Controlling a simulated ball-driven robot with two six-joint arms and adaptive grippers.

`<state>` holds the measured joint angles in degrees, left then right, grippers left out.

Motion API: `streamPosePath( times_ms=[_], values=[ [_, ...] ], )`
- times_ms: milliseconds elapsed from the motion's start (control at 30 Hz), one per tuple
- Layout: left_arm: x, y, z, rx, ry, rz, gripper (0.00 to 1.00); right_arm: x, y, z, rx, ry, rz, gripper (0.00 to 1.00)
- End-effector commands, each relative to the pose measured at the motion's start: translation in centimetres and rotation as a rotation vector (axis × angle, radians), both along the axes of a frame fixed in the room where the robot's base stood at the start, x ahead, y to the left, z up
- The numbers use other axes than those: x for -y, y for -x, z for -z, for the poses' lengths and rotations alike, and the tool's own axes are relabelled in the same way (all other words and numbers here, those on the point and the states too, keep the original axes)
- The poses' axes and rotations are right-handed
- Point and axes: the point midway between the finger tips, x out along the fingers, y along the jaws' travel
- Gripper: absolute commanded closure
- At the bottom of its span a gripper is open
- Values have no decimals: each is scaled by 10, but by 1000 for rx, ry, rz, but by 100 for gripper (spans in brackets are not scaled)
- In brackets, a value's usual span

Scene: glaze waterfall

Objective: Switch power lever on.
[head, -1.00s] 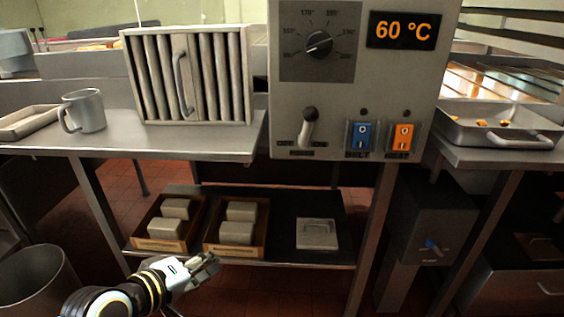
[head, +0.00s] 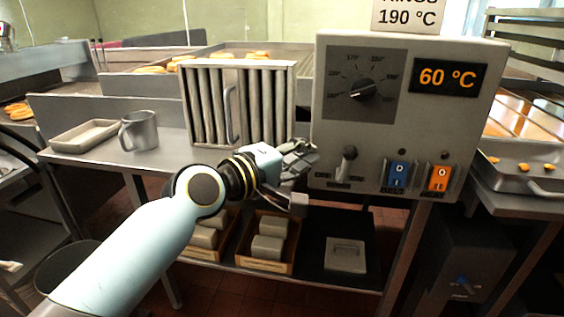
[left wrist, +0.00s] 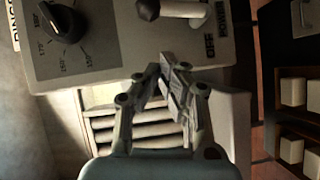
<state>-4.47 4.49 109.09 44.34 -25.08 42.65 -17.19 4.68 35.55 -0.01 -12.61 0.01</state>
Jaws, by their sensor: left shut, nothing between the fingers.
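The power lever (head: 347,160) is a dark-knobbed lever on a light shaft, low on the left of the grey control box (head: 330,100). In the left wrist view the lever (left wrist: 182,9) is at the top, beside the words POWER and OFF. My left gripper (head: 308,160) is shut and empty, just left of the lever and apart from it. In the left wrist view its fingertips (left wrist: 168,72) are together below the lever, over the box's edge. My right gripper is not in view.
The box also carries a dial (head: 362,88), a 60 °C display (head: 447,77), a blue switch (head: 397,174) and an orange switch (head: 439,178). A slatted filter (head: 205,105) stands left of the box. A mug (head: 139,131) and a tray (head: 85,135) are farther left.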

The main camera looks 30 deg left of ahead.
Motion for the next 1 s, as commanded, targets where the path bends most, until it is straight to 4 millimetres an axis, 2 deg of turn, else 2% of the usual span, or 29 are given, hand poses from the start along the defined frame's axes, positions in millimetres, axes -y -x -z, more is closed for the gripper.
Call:
streamPosePath(
  times_ms=[100, 300, 733, 1000],
  values=[
    [18, -9, 3, 0, 5, -1, 100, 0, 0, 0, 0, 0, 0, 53],
    [32, -16, 7, 0, 1, -1, 100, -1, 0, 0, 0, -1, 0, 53],
    [34, -17, 7, -1, -3, -1, 100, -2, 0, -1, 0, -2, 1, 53],
    [37, -17, 3, -14, -51, -2, 100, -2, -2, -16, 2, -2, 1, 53]
  ],
)
